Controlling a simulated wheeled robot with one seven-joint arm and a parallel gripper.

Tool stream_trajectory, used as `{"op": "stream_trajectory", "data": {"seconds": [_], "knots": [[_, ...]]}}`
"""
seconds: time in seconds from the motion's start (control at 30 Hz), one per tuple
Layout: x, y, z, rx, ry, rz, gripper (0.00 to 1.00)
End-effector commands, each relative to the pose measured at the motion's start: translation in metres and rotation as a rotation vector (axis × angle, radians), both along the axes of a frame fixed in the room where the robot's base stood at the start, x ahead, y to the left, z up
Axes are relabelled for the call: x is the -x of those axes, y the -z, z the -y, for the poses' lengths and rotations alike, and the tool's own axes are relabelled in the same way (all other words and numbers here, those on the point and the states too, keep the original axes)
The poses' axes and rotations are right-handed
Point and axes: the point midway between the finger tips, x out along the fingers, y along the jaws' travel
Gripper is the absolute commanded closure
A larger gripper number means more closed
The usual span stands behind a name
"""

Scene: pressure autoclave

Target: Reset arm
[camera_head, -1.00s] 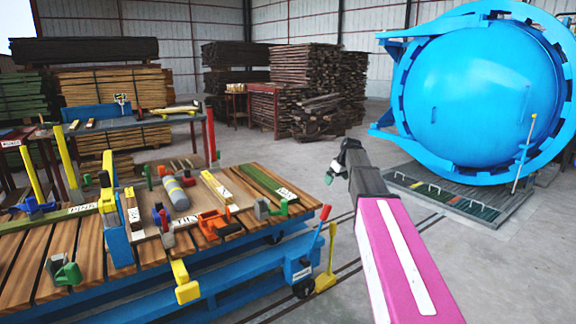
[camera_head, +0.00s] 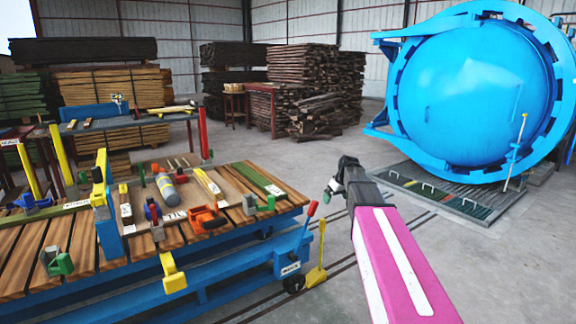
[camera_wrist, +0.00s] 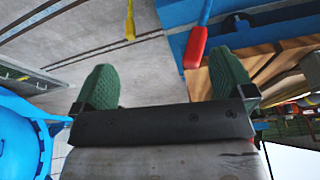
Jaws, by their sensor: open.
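My gripper (camera_head: 334,188) is at the end of my pink and black arm, in the middle of the head view. It is held in the air over the floor, to the right of the blue cart. In the wrist view my gripper (camera_wrist: 165,88) shows two green fingers wide apart with nothing between them. Its fingertips are small in the head view.
The blue wood-topped cart (camera_head: 75,240) with clamps and a grey cylinder (camera_head: 166,190) fills the left. Its red-tipped lever (camera_head: 312,208) and a yellow pedal (camera_head: 316,275) stand near my gripper. The blue autoclave (camera_head: 475,95) stands at right. Floor between is open.

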Motion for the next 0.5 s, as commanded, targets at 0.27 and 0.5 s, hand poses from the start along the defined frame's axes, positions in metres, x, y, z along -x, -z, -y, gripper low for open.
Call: {"op": "stream_trajectory", "data": {"seconds": [0.27,0.5], "knots": [[0.087,0.068,-0.010,0.016,0.124,-0.095,0.00],[0.203,0.139,-0.019,0.055,0.298,-0.210,0.00]]}}
